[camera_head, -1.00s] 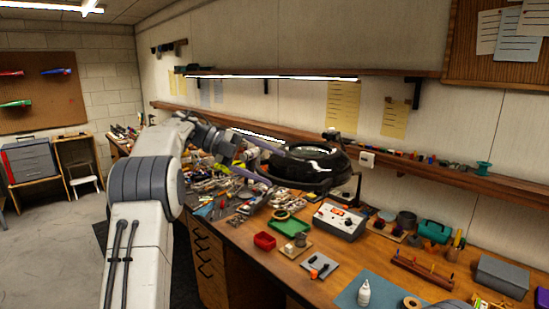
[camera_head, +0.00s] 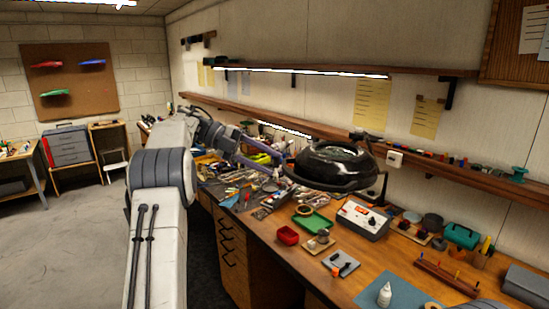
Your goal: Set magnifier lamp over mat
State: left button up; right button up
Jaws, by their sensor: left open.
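The magnifier lamp (camera_head: 337,164) has a round black head with a glossy lens and a thick rim. It hangs tilted above the back of the workbench, near the wall shelf. My left gripper (camera_head: 277,163) is open, with purple fingers pointing right at the lamp head's left edge. I cannot tell whether the fingers touch the rim. A flat blue mat (camera_head: 408,299) lies on the bench at the lower right, partly cut off by the picture edge, with a white bottle (camera_head: 384,294) on it. My right gripper is not in view.
Below the lamp are a control box (camera_head: 362,219), a green tray (camera_head: 313,222) and a red bin (camera_head: 287,235). Tools crowd the bench to the left. A long wall shelf (camera_head: 455,172) runs behind the lamp. Floor at the left is clear.

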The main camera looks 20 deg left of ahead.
pick_arm(q)
jog(key=a, duration=0.1)
jog(key=s+a+p, duration=0.1)
jog(key=a, duration=0.1)
jog(key=shift+r, duration=0.15)
dwell(0.4)
